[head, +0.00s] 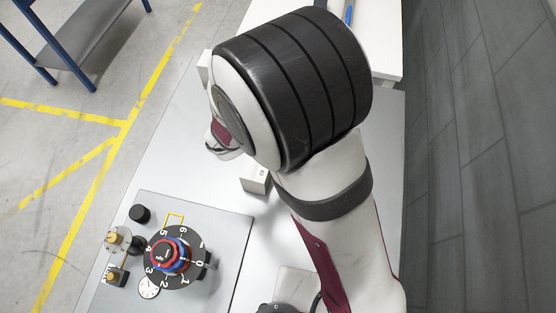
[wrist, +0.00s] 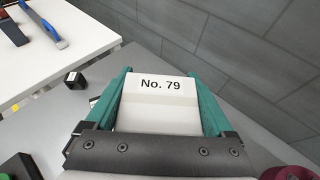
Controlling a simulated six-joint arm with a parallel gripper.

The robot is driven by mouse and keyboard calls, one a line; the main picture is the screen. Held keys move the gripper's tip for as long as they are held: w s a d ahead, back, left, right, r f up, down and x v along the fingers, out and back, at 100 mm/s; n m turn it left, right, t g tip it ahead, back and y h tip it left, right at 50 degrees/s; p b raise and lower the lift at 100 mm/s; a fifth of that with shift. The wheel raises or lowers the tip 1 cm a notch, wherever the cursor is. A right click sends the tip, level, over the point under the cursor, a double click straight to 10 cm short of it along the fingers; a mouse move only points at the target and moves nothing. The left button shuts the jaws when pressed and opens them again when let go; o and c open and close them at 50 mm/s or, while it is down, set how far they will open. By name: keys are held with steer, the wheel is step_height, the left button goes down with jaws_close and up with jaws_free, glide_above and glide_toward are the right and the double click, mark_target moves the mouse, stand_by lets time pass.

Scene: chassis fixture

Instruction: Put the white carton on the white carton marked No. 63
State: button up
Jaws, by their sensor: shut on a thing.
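My gripper (wrist: 162,90) shows in the wrist view with its two green fingers on either side of a white carton (wrist: 158,118). It is shut on this carton, which bears the label "No. 79". The head view does not clearly show the gripper, as my arm covers that area. In the head view a small white box (head: 255,180) stands on the table below my arm, with a small mark on its front that I cannot read. A white edge (head: 204,66) shows behind my arm; I cannot tell what it belongs to. No label "No. 63" is readable.
A grey panel (head: 225,235) with a numbered dial (head: 170,257) and several knobs lies at the lower left of the head view. A white table (wrist: 75,20) with a blue-handled tool (wrist: 42,24) stands beyond. A small black block (wrist: 74,79) lies left of the carton. A grey wall (head: 480,150) runs along the right.

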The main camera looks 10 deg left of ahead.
steer(key=s+a+r+n+t+y, duration=0.2)
steer(key=a+n+y, duration=0.1)
steer(key=a, duration=0.4)
steer(key=s+a+r+n+t+y, duration=0.1)
steer(key=s+a+n+t+y, duration=0.15)
steer(key=a, duration=0.35)
steer(key=f, duration=0.7)
steer(key=shift+s+a+f, duration=0.3)
steer(key=shift+s+f, duration=0.1)
steer(key=shift+f, duration=0.1)
